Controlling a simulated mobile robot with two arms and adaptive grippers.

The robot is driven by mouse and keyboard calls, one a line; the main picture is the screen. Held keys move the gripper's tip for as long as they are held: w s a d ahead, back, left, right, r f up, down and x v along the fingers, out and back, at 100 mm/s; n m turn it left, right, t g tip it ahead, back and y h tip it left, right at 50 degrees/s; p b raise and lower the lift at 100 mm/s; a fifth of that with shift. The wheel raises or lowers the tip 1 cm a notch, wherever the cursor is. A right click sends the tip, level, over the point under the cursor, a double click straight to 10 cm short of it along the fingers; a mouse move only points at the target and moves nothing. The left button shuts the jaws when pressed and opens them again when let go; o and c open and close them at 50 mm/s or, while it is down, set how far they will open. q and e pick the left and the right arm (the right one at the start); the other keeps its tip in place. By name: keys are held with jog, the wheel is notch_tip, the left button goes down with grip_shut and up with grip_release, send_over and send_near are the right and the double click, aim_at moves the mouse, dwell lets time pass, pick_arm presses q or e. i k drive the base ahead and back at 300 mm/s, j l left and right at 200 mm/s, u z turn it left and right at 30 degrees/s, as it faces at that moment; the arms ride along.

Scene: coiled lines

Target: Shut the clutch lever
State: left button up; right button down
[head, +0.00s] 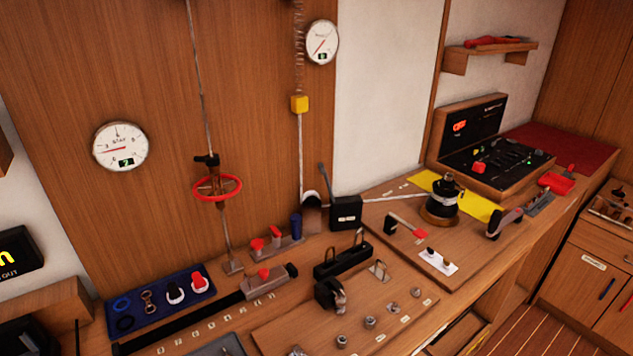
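A black box-shaped clutch (346,213) with a small white label stands at the back edge of the bench, in the middle of the head view. A thin dark lever (324,182) rises steeply from its left side, tilted a little to the left, with its upper end well clear of the box. I take it for the clutch lever; the label is too small to read. A pale line (395,197) runs from the box to a dark winch drum (443,198) on the right. Neither of my grippers shows in this view.
A red handwheel (217,188) on a rod stands left of the clutch. A black fitting with hoops (342,260) is in front of it. A red-ended handle (405,226) lies to its right. A blue tray (161,300) holds small parts at the left.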

aim_at(322, 167)
jog(key=k+j+z, duration=0.1)
jog(key=j, duration=0.25)
jog(key=k+j+z, duration=0.15)
jog(key=j, duration=0.2)
jog(key=l+u, duration=0.25)
jog(key=u, duration=0.15)
jog(key=k+l+u, duration=0.1)
jog(key=u, duration=0.35)
jog(key=k+l+u, duration=0.15)
jog(key=u, duration=0.25)
jog(key=l, duration=0.15)
